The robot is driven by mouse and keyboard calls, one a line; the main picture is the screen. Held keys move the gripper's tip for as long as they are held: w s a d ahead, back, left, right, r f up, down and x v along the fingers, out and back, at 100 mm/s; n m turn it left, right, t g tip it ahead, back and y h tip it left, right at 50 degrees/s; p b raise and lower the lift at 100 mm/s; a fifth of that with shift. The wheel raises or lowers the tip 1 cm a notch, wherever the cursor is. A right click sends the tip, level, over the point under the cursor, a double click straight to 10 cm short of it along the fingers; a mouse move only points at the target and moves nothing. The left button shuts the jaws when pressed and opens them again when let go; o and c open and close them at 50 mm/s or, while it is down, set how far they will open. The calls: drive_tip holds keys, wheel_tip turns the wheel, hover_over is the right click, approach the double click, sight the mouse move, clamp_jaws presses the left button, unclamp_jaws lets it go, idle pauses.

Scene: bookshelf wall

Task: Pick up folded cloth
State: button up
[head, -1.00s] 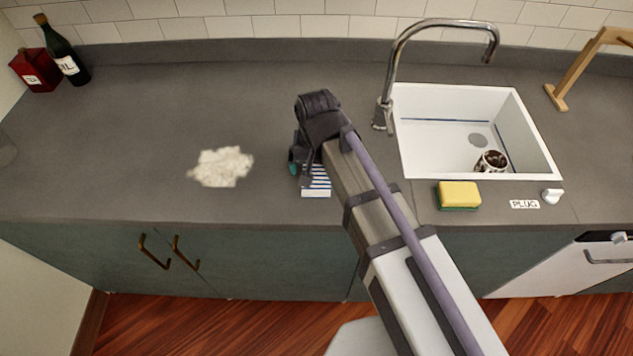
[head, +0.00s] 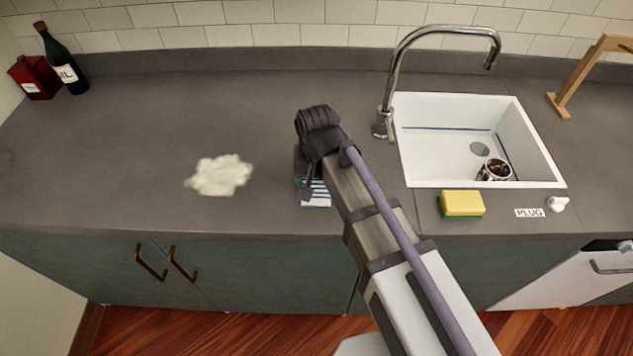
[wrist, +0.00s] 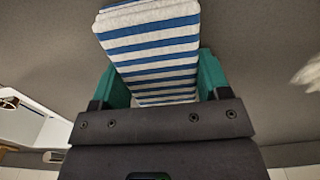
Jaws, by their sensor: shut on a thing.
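The folded cloth (wrist: 152,48) is white with blue stripes. In the wrist view it sits between the two teal fingers of my gripper (wrist: 160,80), which press on its left and right sides. In the head view only a striped part of the cloth (head: 318,194) shows, below and beside my gripper (head: 302,178). My arm hides the rest of it. I cannot tell for sure whether the cloth touches the counter.
A white powdery pile (head: 220,175) lies on the counter (head: 150,130) to the left. On the right are a yellow-green sponge (head: 461,203), a white sink (head: 545,176) with a dirty mug (head: 494,170), and a tall tap (head: 384,110). Bottles (head: 62,62) stand at the far left.

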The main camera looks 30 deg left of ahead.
wheel_tip(320, 180, up, 10)
drive_tip(key=p, duration=1)
drive_tip(key=o, duration=0.3)
drive_tip(key=shift+c, duration=1)
